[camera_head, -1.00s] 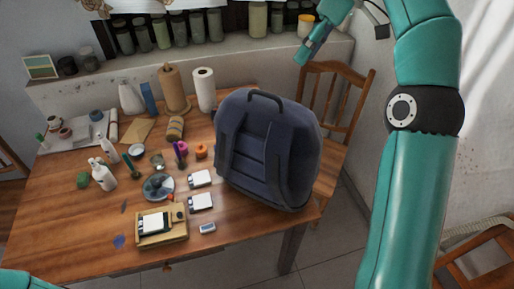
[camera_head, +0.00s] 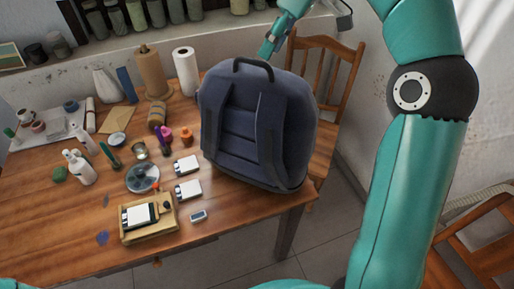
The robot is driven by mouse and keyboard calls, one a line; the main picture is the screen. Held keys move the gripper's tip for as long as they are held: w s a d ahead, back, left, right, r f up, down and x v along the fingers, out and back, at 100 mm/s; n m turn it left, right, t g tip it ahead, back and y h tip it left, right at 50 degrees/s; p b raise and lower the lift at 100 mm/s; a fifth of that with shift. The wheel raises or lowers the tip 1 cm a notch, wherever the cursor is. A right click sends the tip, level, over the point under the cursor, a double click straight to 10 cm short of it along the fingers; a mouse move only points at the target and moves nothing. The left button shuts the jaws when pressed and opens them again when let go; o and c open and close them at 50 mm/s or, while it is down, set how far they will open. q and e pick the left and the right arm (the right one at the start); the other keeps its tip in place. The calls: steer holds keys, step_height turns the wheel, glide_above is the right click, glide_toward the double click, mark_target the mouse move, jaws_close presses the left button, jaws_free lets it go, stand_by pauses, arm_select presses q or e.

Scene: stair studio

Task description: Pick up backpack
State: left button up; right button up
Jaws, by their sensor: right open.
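The dark blue backpack (camera_head: 257,130) stands upright on the right part of the wooden table, with its straps facing me. Its black top handle (camera_head: 253,66) stands up in a loop. My right gripper (camera_head: 268,46) is open, close to the handle on its upper right. It looks apart from the handle, but how far behind or above it is I cannot tell. Only teal parts of my own body show at the bottom edge; my left gripper is not in view.
The table (camera_head: 60,225) holds bottles, a paper towel roll (camera_head: 186,71), a disc, small white boxes and a wooden tray (camera_head: 148,238) left of the backpack. A wooden chair (camera_head: 338,75) stands close behind on the right. Jars line the ledge at the back.

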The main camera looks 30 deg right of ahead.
mark_target(263, 64)
steer(key=shift+s+b+x, duration=0.2)
steer(key=shift+b+x, duration=0.5)
steer(key=shift+x, duration=1.95)
steer(key=shift+s+a, duration=0.1)
steer(key=shift+c, duration=0.3)
jaws_close()
steer(key=shift+r, duration=0.15)
